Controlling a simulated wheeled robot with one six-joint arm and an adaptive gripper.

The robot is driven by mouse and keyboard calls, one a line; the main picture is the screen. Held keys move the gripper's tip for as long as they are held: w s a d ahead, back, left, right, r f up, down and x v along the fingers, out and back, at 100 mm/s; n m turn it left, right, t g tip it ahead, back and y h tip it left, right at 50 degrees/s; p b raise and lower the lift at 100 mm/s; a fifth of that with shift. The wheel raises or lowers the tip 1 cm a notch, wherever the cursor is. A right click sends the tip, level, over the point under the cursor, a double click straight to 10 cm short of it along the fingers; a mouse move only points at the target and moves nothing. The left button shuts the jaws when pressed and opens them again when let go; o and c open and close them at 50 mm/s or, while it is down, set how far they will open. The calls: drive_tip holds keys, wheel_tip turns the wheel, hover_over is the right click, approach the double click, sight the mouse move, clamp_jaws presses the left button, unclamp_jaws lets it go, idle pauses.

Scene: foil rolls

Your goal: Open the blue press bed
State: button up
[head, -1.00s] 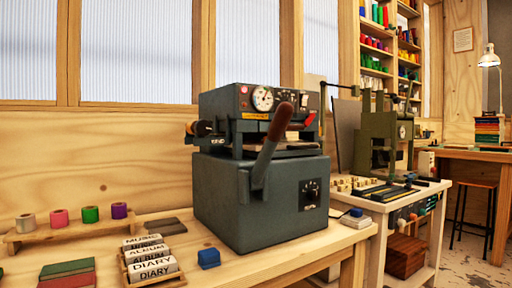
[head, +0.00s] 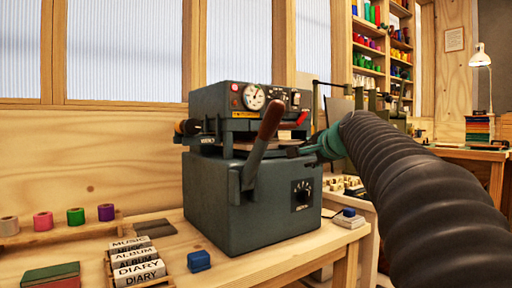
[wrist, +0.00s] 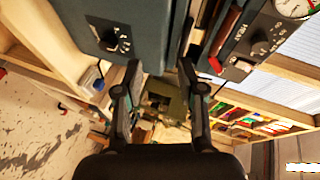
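The blue-grey press (head: 222,205) stands on the wooden bench, with a gauge on its upper head and a long lever (head: 263,140) with a brown grip on its front. The press bed lies in the dark gap between head and lower body; my arm and the lever partly hide the gap, and I cannot tell how far out the bed sits. My gripper (head: 312,147) is at the right side of the press, near the gap. In the wrist view my gripper (wrist: 159,68) has its fingers spread with nothing between them; the press body (wrist: 140,25) is just ahead.
A red-tipped handle (head: 302,118) sticks out at the head's right. A second bench with a green machine stands behind my arm.

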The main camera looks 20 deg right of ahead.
drive_tip(key=w+d+r+m+t, duration=0.1)
drive_tip(key=w+d+r+m, duration=0.1)
drive_tip(key=d+r, duration=0.15)
drive_tip(key=w+f+p, duration=0.2)
drive_tip(key=w, duration=1.1)
drive_tip(key=shift+w+d+f+h+p, duration=0.25)
drive_tip(key=shift+d+f+h+p, duration=0.1)
drive_tip(key=shift+d+p, duration=0.1)
clamp_jaws()
